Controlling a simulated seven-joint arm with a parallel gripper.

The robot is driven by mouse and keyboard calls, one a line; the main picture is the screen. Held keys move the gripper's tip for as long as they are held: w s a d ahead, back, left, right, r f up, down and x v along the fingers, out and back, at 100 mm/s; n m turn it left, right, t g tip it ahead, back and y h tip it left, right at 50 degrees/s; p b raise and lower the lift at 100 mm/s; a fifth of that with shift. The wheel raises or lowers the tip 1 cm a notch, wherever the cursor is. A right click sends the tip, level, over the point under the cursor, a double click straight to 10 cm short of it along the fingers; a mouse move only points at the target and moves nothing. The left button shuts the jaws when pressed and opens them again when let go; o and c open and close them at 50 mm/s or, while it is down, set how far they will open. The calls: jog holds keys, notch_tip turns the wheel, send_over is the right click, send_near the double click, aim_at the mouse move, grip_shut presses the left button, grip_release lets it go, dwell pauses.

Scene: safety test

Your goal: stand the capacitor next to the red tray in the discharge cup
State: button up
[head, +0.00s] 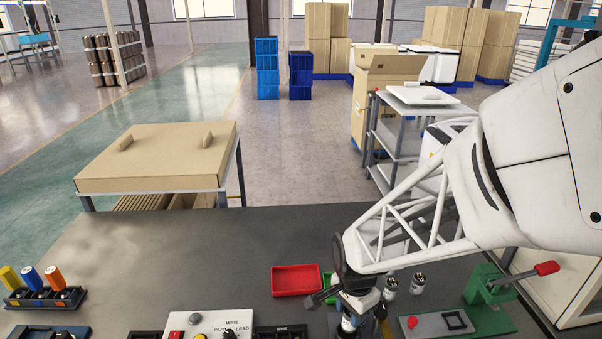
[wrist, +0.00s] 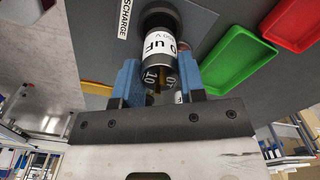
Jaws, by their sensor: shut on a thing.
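In the wrist view my gripper (wrist: 158,80) has its two blue fingers shut on a dark capacitor with a white "uF" label (wrist: 162,45). The capacitor's far end meets a round black cup (wrist: 158,17) beside the DISCHARGE label (wrist: 124,18); I cannot tell whether it is inside the cup or just above it. In the head view my gripper (head: 350,318) points down at the bench's front, right of the red tray (head: 297,280), and hides most of the cup area. The red tray also shows in the wrist view (wrist: 295,22).
A green tray (wrist: 238,58) lies between the cup and the red tray. Two more capacitors (head: 390,287) (head: 418,283) stand right of my gripper. A green lever fixture (head: 490,290) is further right. A control box (head: 210,325) and a battery rack (head: 45,295) are left. The bench's left middle is clear.

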jog(key=shift+f, duration=0.95)
jog(key=shift+f, duration=0.95)
dwell(2.0)
jog(key=o, duration=1.4)
jog(key=shift+r, duration=0.1)
jog(key=shift+r, duration=3.4)
